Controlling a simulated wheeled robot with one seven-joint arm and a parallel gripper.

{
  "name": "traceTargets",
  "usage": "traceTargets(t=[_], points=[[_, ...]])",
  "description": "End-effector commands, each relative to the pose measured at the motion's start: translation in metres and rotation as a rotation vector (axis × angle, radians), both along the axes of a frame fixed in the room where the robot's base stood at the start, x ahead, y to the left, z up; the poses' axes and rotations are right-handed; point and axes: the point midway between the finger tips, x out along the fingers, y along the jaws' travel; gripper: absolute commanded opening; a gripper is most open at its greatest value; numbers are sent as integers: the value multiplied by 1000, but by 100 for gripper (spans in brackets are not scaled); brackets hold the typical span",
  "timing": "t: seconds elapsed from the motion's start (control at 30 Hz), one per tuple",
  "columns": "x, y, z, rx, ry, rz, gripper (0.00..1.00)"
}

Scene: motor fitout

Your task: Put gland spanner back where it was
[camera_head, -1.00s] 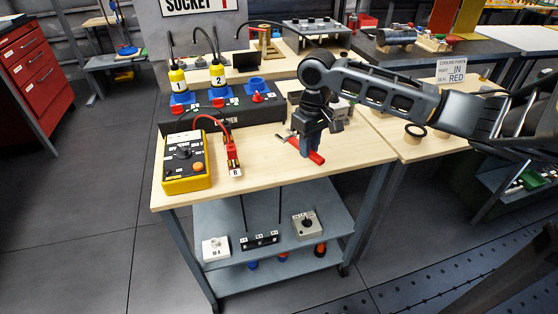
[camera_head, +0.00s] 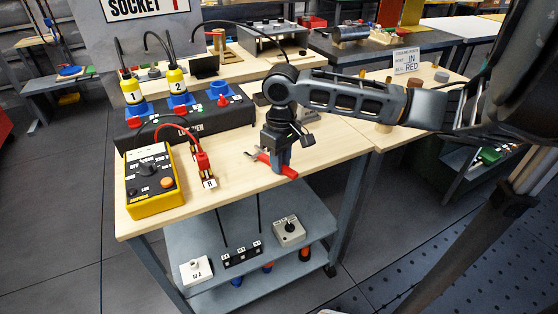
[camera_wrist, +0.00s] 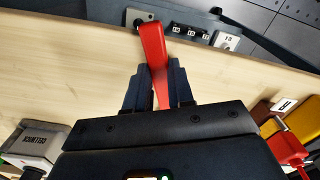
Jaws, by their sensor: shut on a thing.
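The gland spanner (camera_head: 287,171) has a red handle and a grey metal head. My gripper (camera_head: 280,160) is shut on it, low over the front right part of the wooden bench top (camera_head: 335,150). In the wrist view the red handle of the spanner (camera_wrist: 153,48) sticks out beyond the fingertips of my gripper (camera_wrist: 158,88), over the bench's edge. The spanner's head shows to the left of the fingers in the head view. I cannot tell whether the spanner touches the bench.
A yellow meter (camera_head: 152,180) and a red plug with a "B" tag (camera_head: 203,165) stand on the left of the bench. A black panel (camera_head: 190,122) with blue sockets is behind. The lower shelf (camera_head: 205,250) holds switch boxes. Bench wood beside the gripper is clear.

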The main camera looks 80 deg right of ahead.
Motion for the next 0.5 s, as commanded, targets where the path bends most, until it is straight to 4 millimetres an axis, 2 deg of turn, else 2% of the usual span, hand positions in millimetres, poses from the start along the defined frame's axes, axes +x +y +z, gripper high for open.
traceTargets(t=[0.1, 0.13, 0.2, 0.37, 0.5], points=[[0, 0, -4, 0, 0, 0, 0], [0, 0, -3, 0, 0, 0, 26], [0, 0, -3, 0, 0, 0, 32], [0, 0, -3, 0, 0, 0, 48], [0, 0, -3, 0, 0, 0, 48]])
